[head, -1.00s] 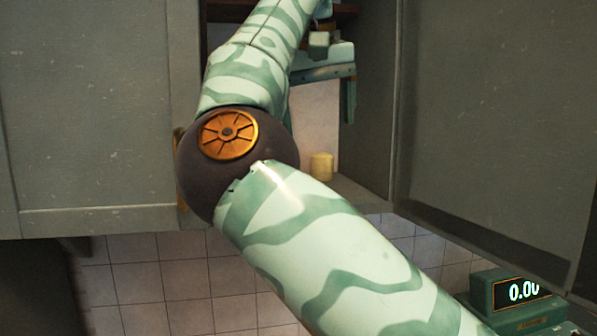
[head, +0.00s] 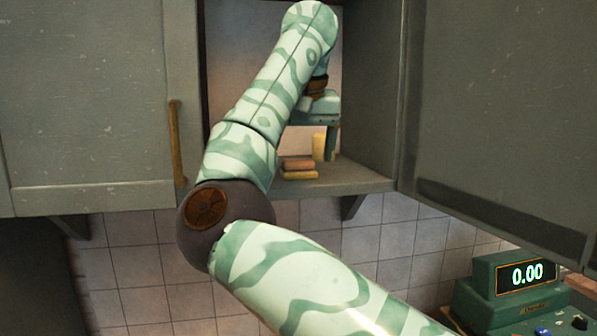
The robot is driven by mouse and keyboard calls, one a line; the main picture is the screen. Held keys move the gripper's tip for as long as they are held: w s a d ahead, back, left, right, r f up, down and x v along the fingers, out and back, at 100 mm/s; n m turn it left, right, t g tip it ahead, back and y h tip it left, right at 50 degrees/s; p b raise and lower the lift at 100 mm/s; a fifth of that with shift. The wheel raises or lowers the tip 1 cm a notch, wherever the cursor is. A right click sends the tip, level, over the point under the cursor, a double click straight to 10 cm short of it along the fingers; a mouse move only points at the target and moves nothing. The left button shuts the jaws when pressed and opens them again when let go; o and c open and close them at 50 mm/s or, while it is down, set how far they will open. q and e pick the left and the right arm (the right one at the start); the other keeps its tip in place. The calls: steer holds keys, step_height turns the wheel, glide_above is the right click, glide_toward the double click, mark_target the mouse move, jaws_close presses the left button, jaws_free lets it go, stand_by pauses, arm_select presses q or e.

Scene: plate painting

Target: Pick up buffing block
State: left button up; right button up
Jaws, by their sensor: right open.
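Inside the open wall cabinet, a small reddish-brown block (head: 299,163) lies on top of a flat yellowish block (head: 300,175) on the cabinet floor. A pale yellow upright piece (head: 318,147) stands just behind them. I cannot tell for sure which one is the buffing block. My right gripper (head: 308,141) is open, above and close to these things. One finger shows, pointing down just right of the yellow piece; the other finger is hidden behind my arm. I cannot tell whether it touches anything. My left gripper is out of view.
The cabinet floor (head: 355,182) has free room on the right. An open cabinet door (head: 500,110) stands on the right, a closed one (head: 85,100) with a brass handle (head: 176,145) on the left. A green scale (head: 500,300) reading 0.00 is at the lower right.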

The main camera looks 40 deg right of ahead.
steer(key=x, duration=0.2)
steer(key=shift+w+d+f, duration=0.15)
steer(key=shift+w+f, duration=0.1)
steer(key=shift+f, duration=0.1)
steer(key=shift+s+r, duration=0.1)
steer(key=shift+s, duration=0.05)
steer(key=shift+c, duration=0.3)
steer(key=c, duration=1)
